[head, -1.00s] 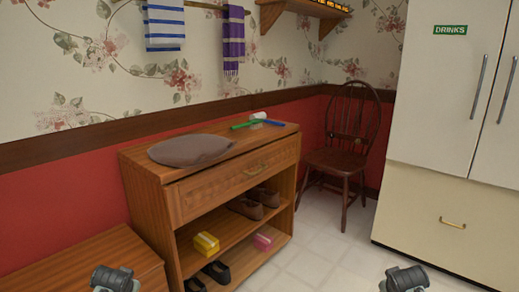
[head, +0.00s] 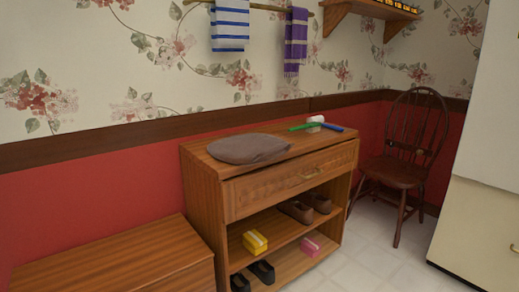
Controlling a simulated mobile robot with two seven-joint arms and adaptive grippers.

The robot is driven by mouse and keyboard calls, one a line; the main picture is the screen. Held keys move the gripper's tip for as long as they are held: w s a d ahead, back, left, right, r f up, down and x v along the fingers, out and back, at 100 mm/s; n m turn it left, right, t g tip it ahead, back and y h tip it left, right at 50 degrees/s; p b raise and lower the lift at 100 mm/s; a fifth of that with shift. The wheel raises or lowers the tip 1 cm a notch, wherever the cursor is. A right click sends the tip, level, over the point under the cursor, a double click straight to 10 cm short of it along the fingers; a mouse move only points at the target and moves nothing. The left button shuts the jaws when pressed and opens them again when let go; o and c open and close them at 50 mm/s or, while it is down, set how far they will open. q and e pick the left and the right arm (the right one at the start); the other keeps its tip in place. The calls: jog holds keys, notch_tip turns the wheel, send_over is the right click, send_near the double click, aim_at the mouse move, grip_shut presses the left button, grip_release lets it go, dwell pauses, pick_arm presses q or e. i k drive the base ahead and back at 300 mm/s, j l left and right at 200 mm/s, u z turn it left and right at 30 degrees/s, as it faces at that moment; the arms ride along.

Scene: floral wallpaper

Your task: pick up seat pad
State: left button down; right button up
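The seat pad (head: 249,149) is a flat, rounded grey-brown cushion. It lies on the left part of the top of a wooden shoe cabinet (head: 289,189), near the wall. Nothing is touching it from above. Neither of my grippers shows in the head view now.
A white, green and blue item (head: 316,122) lies on the cabinet's right back corner. Brown shoes, dark shoes, a yellow box (head: 255,242) and a pink box (head: 310,246) sit on the shelves. A low wooden bench (head: 120,264) is at left, a chair (head: 402,165) at right. Tiled floor in front is clear.

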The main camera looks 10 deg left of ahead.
aim_at(251, 148)
jog(key=u, duration=0.35)
jog(key=i+l+u, duration=0.15)
jog(key=u, duration=0.25)
jog(key=l+u, duration=0.2)
jog(key=u, duration=0.2)
jog(key=i+l+u, duration=0.15)
jog(key=l+u, duration=0.5)
jog(key=l, duration=0.2)
jog(key=l+u, duration=0.25)
jog(key=l, duration=0.25)
jog(key=l+u, duration=0.2)
jog(key=l, duration=0.95)
